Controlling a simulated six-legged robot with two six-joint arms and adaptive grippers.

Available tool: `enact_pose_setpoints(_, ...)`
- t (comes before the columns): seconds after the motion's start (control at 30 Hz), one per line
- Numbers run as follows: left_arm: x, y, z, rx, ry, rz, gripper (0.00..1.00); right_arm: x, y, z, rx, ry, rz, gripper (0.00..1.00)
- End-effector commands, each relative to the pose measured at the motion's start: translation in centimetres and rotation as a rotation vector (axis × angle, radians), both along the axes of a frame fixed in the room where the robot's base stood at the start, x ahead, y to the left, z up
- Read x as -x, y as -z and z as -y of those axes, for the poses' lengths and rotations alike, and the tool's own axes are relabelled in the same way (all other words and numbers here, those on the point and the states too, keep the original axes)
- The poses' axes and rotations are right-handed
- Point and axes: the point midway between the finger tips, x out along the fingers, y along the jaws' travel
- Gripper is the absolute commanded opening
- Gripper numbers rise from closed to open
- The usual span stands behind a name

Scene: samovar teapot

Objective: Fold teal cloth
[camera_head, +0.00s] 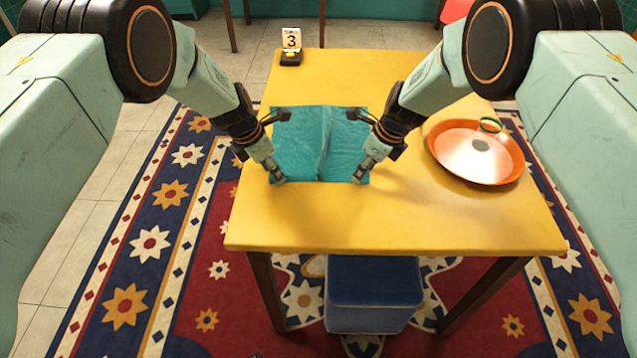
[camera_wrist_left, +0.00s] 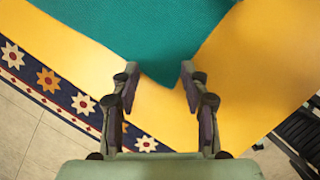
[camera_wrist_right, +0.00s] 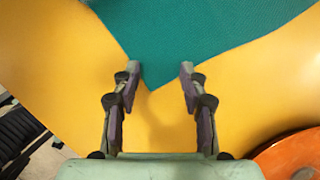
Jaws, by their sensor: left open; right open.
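The teal cloth (camera_head: 318,150) lies spread flat on the yellow table, with a faint crease down its middle. My left gripper (camera_head: 277,177) is at the cloth's near left corner. In the left wrist view, a corner of the cloth (camera_wrist_left: 155,35) points in between the open fingers (camera_wrist_left: 158,80). My right gripper (camera_head: 360,176) is at the near right corner. In the right wrist view, the other corner of the cloth (camera_wrist_right: 185,40) reaches between the open fingers (camera_wrist_right: 160,82). I cannot tell whether the fingertips touch the cloth.
The yellow table (camera_head: 400,225) has bare room in front of the cloth. A blue box (camera_head: 372,290) sits under the table.

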Motion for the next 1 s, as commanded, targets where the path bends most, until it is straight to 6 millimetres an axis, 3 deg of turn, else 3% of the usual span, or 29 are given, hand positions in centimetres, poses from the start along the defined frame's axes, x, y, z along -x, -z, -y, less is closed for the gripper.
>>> enact_pose_setpoints(0.27, 0.13, 0.24, 0.05, 0.000, 0.000, -0.003, 0.44, -0.02, 0.42, 0.01, 0.000, 0.000, 0.000, 0.43)
enact_pose_setpoints(1.0, 0.17, 0.37, -0.08, -0.002, 0.000, -0.002, 0.12, 0.08, 0.58, 0.01, 0.001, 0.000, -0.002, 0.11)
